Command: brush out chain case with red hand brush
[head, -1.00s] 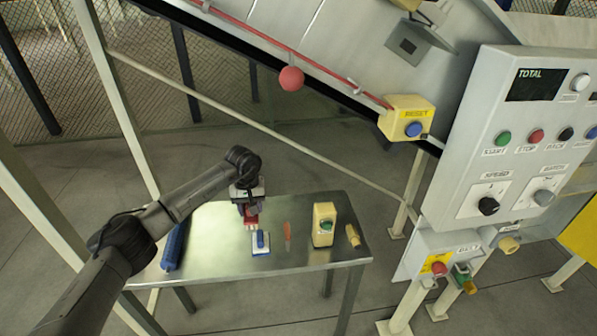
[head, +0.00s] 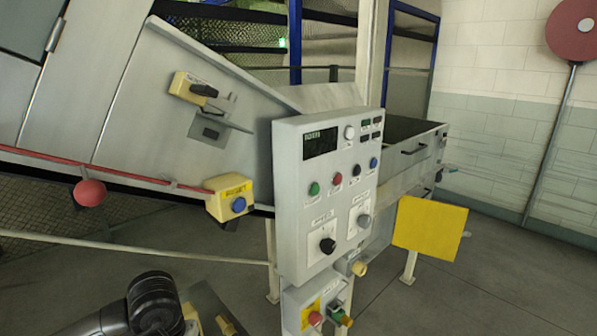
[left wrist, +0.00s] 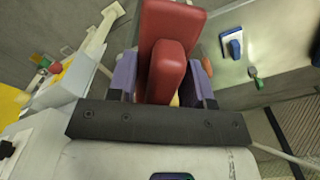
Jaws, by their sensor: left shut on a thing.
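My left gripper (left wrist: 163,80) is shut on the red hand brush (left wrist: 165,68), with a purple finger on each side of its red body. The brush is seen close up in the left wrist view, and its bristles are mostly hidden. In the head view only a dark link of my left arm shows at the bottom left; the gripper and brush are out of that frame. A grey box with a dark, open-looking top (head: 428,150) stands right of the control panel; I cannot tell whether it is the chain case. My right gripper is not in view.
The control panel (head: 290,190) stands mid-view, with a yellow reset box (head: 222,206) to its left and a yellow plate (head: 430,227) to its right. A blue-and-white brush (left wrist: 232,42) lies on the metal table (left wrist: 285,50).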

